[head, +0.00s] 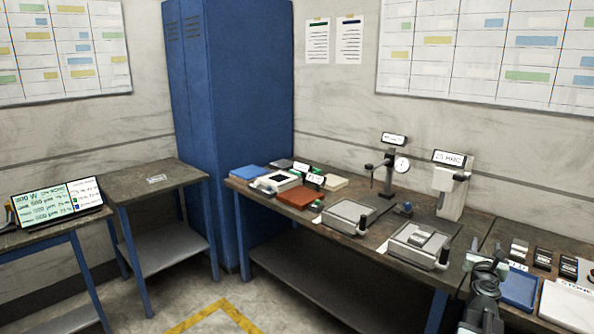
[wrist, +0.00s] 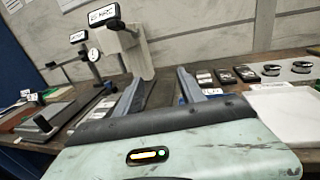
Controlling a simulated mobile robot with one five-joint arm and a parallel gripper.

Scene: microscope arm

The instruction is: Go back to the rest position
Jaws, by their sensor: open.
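My gripper (wrist: 160,77) shows in the wrist view with its two grey fingers spread apart and nothing between them. Its pale green housing fills the lower part of that view. In the head view, part of my dark arm (head: 484,302) shows at the lower right, in front of the right end of the workbench (head: 310,262); the fingers are hard to make out there. The arm is apart from the flat grey instrument with a block on it (head: 420,237). The rest position itself is not marked in either view.
A grey tester (head: 453,190) and a dial gauge stand (head: 388,172) rise at the bench's back. A blue tray (head: 519,288), a white tray (head: 568,304) and small dark blocks (head: 543,258) lie right of my arm. A blue cabinet (head: 235,120) stands behind. Floor is clear at left centre.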

